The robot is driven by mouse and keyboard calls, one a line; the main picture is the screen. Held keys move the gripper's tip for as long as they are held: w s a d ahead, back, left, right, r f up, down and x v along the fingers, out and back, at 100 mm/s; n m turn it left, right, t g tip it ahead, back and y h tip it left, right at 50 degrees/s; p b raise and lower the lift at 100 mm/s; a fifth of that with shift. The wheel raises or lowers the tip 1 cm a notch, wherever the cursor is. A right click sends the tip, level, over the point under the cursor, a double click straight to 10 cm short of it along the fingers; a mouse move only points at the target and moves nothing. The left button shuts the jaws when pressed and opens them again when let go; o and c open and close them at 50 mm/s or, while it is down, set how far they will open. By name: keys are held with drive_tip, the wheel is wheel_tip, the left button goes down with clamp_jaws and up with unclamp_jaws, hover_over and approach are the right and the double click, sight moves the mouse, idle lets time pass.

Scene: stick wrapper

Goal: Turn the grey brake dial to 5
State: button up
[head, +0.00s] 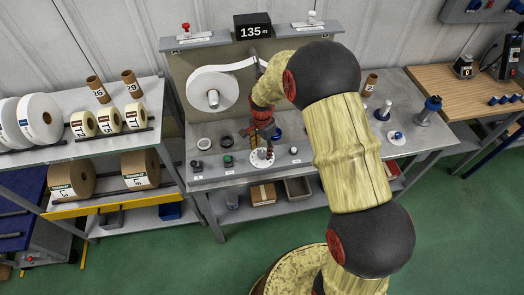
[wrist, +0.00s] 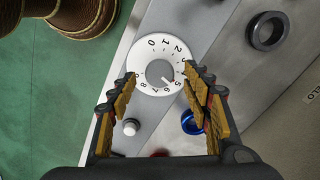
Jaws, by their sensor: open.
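The grey brake dial (wrist: 160,73) has a grey centre knob inside a white number ring. A small reddish mark on the knob points toward the 5 and 6 side of the ring; its exact reading is hard to tell. In the head view the dial (head: 262,158) lies near the front of the grey workbench, partly hidden by my gripper. In the head view my gripper (head: 264,142) is just above the dial; contact cannot be told.
A white knob (wrist: 130,127) and a blue ring (wrist: 192,122) are near the dial in the wrist view. A dark ring (wrist: 267,31) is farther right. A white tape roll (head: 213,93) hangs behind on the back panel, under the 135 m display (head: 253,27). A rack of rolls stands left.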

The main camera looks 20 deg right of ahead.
sight(262, 153)
wheel_tip(262, 153, up, 10)
drive_tip(key=shift+r, duration=0.15)
idle(0.3)
idle(0.4)
